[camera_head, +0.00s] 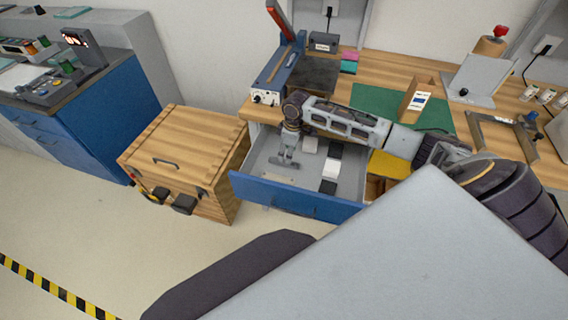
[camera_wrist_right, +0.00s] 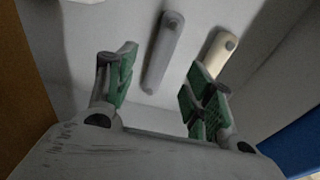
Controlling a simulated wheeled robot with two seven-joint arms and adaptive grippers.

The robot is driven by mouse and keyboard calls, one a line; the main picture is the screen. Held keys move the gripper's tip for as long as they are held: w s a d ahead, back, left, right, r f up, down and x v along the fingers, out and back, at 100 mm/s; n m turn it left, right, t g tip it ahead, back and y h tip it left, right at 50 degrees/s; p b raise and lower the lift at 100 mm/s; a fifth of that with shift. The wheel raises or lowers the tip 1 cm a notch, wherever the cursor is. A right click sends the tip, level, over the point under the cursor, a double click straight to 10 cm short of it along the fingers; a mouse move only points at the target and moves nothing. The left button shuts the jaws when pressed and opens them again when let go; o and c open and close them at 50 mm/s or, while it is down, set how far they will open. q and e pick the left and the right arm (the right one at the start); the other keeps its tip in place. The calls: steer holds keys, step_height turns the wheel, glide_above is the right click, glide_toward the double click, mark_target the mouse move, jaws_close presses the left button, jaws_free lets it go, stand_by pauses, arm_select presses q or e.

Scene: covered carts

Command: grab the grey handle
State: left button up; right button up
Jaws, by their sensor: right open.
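The grey handle (camera_wrist_right: 163,50) is a slim rounded bar lying on the drawer floor. In the right wrist view it lies ahead of my right gripper (camera_wrist_right: 160,78), between the lines of the two green-padded fingers, tilted slightly. The fingers are open with nothing between them. A cream handle (camera_wrist_right: 216,54) lies beside it to the right, near the right fingertip. In the head view my right gripper (camera_head: 285,161) points down into the open blue drawer (camera_head: 290,200). The grey handle is hard to make out there. My left gripper is not in view.
Drawer walls stand close around my right gripper. White and dark blocks (camera_head: 330,168) lie in the drawer to the right. A wooden box (camera_head: 180,150) stands left of the drawer. The wooden worktop (camera_head: 400,70) behind holds a green mat (camera_head: 370,100) and tools.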

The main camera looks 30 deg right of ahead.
mark_target(284, 161)
steer(key=shift+f, duration=0.25)
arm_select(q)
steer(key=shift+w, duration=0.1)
arm_select(e)
steer(key=shift+w+a+f, duration=0.15)
steer(key=shift+f, duration=0.6)
steer(key=shift+w+a+f, duration=0.1)
steer(key=shift+f, duration=0.6)
steer(key=shift+w+a+f, duration=0.15)
steer(key=shift+f, duration=0.95)
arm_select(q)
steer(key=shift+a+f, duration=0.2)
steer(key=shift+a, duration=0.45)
arm_select(e)
steer(key=c, duration=0.4)
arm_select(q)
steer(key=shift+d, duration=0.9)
arm_select(e)
steer(key=c, duration=0.8)
